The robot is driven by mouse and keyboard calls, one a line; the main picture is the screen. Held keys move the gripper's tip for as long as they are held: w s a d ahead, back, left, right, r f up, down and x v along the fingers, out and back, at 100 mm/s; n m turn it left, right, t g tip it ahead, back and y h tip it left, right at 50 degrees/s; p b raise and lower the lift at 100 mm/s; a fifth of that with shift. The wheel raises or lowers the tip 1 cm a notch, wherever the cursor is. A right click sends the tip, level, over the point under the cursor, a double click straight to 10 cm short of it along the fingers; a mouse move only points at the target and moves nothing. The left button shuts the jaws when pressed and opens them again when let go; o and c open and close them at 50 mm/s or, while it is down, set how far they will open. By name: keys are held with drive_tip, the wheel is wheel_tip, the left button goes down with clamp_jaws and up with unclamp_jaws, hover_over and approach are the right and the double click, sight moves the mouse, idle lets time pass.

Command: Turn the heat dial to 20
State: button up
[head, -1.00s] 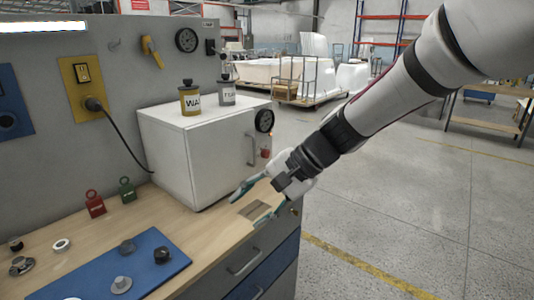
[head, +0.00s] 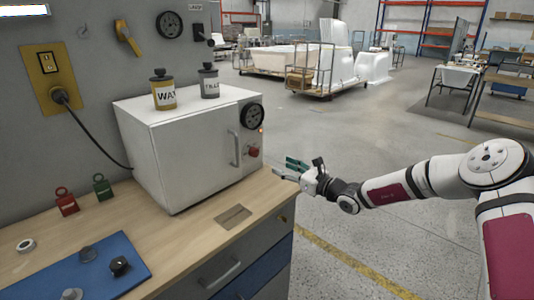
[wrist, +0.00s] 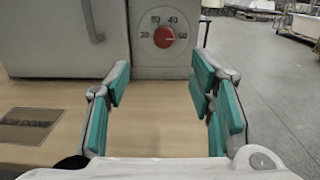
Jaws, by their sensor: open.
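The heat dial is a red knob (head: 253,152) on the right part of the white oven's front, below a black round gauge. In the wrist view the knob (wrist: 164,37) sits on a pale disc with 20 at left, 40 at upper right and 60 at right. I cannot tell clearly where its pointer aims. The white oven (head: 180,160) stands on the wooden bench with its door shut. My gripper (head: 288,168) is open and empty, right of the oven front. In the wrist view its teal-padded fingers (wrist: 160,80) are spread below the dial, apart from it.
The oven's door handle (head: 234,149) is left of the dial. Two tins (head: 163,93) stand on top of the oven. A dark plate (head: 233,215) lies on the bench (head: 185,235). Padlocks (head: 66,203) and a blue mat (head: 110,275) are at left. Open floor lies right.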

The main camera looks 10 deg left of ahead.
sight(257, 154)
drive_tip(key=shift+w+f, duration=0.1)
drive_tip(key=shift+w, duration=0.2)
drive_tip(key=b+x, duration=0.2)
drive_tip(key=x, duration=1.1)
drive_tip(key=shift+w, duration=0.25)
drive_tip(key=shift+c, duration=0.3)
drive_tip(key=c, duration=1.1)
